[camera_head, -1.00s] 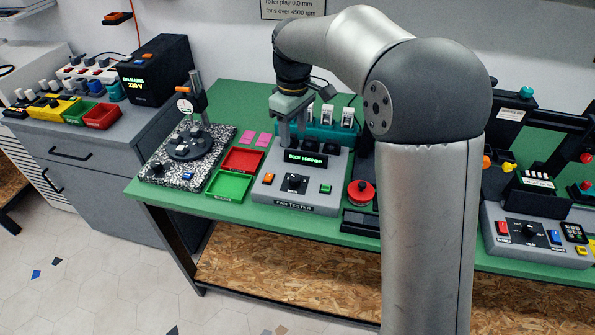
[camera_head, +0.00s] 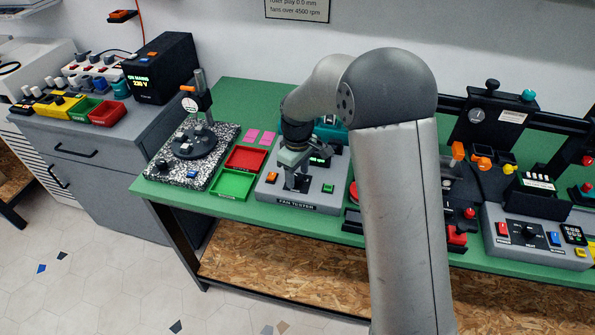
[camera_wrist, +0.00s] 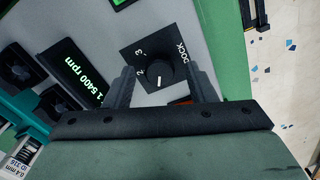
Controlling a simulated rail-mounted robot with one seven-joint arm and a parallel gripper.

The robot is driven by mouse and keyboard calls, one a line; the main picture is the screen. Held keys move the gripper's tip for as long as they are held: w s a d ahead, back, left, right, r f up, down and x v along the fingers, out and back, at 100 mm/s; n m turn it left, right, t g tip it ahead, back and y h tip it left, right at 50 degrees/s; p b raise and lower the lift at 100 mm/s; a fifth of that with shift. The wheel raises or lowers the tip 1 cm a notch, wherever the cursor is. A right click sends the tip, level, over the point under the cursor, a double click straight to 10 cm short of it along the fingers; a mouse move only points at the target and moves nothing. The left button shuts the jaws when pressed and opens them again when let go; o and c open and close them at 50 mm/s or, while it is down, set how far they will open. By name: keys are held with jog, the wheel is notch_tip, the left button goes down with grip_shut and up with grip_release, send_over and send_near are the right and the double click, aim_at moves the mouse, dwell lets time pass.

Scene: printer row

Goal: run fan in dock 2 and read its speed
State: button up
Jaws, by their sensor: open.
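The grey fan tester (camera_head: 285,198) stands on the green bench. Its black dock selector knob (camera_wrist: 160,73) shows in the wrist view on a plate marked 2, 3 and DOCK. The knob's white line points down in that picture, away from the 2. My gripper (camera_wrist: 160,80) is open, with one finger on each side of the knob; contact cannot be told. In the head view my gripper (camera_head: 297,183) is over the selector plate. The display (camera_wrist: 80,75) reads 1 5400 rpm, its left end cut off. Black fans (camera_wrist: 20,68) sit beside it.
An orange button (camera_head: 272,177) and a green button (camera_head: 327,188) flank the selector. Red (camera_head: 246,159) and green (camera_head: 231,184) trays lie left of the tester. A dial gauge stand (camera_head: 190,140) stands farther left. Bench clutter stands to the right, partly behind my arm.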

jog(key=c, duration=1)
jog(key=m+b, duration=0.2)
jog(key=m, duration=0.3)
jog(key=shift+m, duration=0.4)
jog(key=m+b, duration=0.1)
jog(key=m, duration=0.4)
jog(key=shift+r+m, duration=0.1)
jog(key=shift+m, duration=0.3)
jog(key=shift+w, duration=0.1)
jog(key=o, duration=1)
